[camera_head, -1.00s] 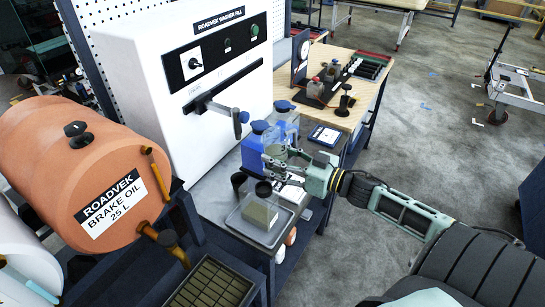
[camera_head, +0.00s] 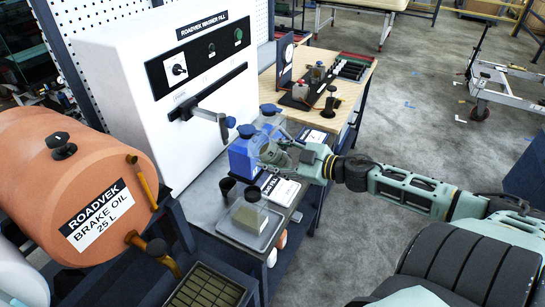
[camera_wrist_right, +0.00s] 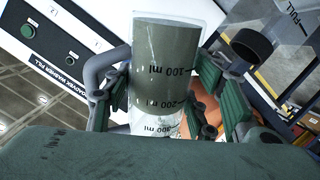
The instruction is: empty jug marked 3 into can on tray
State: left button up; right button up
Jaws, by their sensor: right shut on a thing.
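My right gripper (camera_head: 276,156) is shut on a clear jug, close to the blue container (camera_head: 241,157). In the right wrist view the jug (camera_wrist_right: 166,65) fills the middle, with ml marks and dark grey-green liquid inside. The can (camera_head: 249,213), with see-through walls, greenish contents and a dark top, stands upright on the grey tray (camera_head: 268,238), below and left of the gripper in the picture. My left gripper is out of view.
A black cup (camera_head: 227,187) stands left of the can. A white card (camera_head: 284,192) lies behind the tray. The white washer-fill cabinet (camera_head: 120,75) and its spout (camera_head: 208,114) rise behind. An orange brake oil drum (camera_head: 70,180) is at left.

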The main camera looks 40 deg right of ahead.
jog(key=n, duration=0.1)
jog(key=d+n+h, duration=0.1)
jog(key=shift+f+n+g+h, duration=0.2)
jog(key=shift+n+g+h, duration=0.1)
jog(key=shift+n, duration=0.1)
jog(key=shift+f+n, duration=0.15)
jog(key=shift+n, duration=0.15)
jog(key=shift+n+h, duration=0.6)
jog(key=shift+f, duration=0.2)
jog(key=shift+a+f+n+h+b, duration=0.15)
jog(key=shift+n+h+b, duration=0.3)
jog(key=shift+b, duration=0.9)
jog(key=shift+a+r+n+h+b, duration=0.15)
jog(key=shift+n+h+b, duration=0.35)
jog(key=shift+b, duration=0.55)
jog(key=shift+a+r+n+h+b, duration=0.1)
jog(key=shift+a+n+h+b, duration=0.15)
jog(key=shift+n+b, duration=0.6)
jog(key=shift+a+r+n+h+b, duration=0.5)
jog(key=shift+r+b, duration=0.25)
jog(key=shift+b, duration=0.25)
jog(key=shift+r, duration=0.1)
